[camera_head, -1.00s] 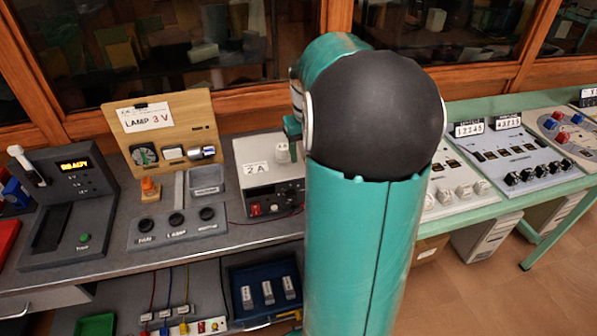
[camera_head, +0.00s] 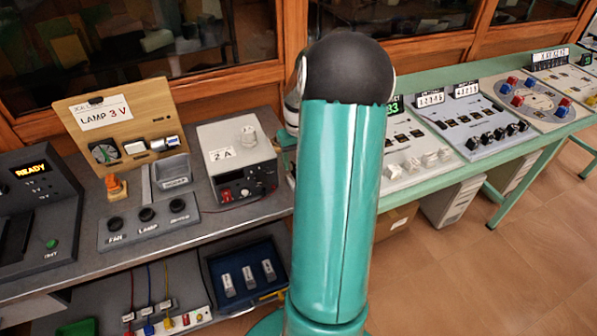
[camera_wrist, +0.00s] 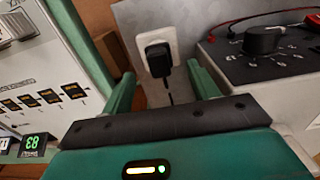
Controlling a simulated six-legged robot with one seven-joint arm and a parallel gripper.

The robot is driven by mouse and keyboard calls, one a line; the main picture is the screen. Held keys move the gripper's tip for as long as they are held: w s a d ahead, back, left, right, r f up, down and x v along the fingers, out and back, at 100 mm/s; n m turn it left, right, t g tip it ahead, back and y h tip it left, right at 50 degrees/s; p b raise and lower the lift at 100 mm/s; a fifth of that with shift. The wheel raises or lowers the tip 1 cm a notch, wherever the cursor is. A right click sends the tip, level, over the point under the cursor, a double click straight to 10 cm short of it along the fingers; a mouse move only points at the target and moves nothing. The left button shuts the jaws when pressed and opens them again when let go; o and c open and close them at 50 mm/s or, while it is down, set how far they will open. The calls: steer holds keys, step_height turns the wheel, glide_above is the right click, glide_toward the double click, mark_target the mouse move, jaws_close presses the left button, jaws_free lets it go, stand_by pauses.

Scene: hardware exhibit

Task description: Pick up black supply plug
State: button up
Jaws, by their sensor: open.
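The black supply plug (camera_wrist: 158,58) sits in a white wall-type socket plate (camera_wrist: 150,38) on a grey panel in the wrist view, with its black cord hanging down from it. My gripper (camera_wrist: 158,85) is open, its two teal fingers spread left and right, with the plug between and just beyond the fingertips. The fingers appear apart from the plug.
The grey "2 A" power supply box (camera_head: 238,160) stands beside my arm; its knob and red lead show in the wrist view (camera_wrist: 265,40). The "LAMP 3 V" board (camera_head: 120,120) is to the left. A green bench (camera_head: 500,75) carries several control panels to the right.

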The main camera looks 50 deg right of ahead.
step_height(320, 180, down, 4)
steer(key=c, duration=1.1)
steer(key=shift+r, duration=0.1)
steer(key=shift+d+r, duration=0.1)
steer(key=shift+r, duration=0.5)
steer(key=s+a+r, duration=0.1)
steer(key=a+r, duration=0.6)
steer(key=a, duration=0.2)
steer(key=s+a+r, duration=0.1)
steer(key=a+r, duration=0.3)
steer(key=a, duration=0.1)
steer(key=shift+s+r, duration=0.3)
steer(key=shift+s, duration=0.05)
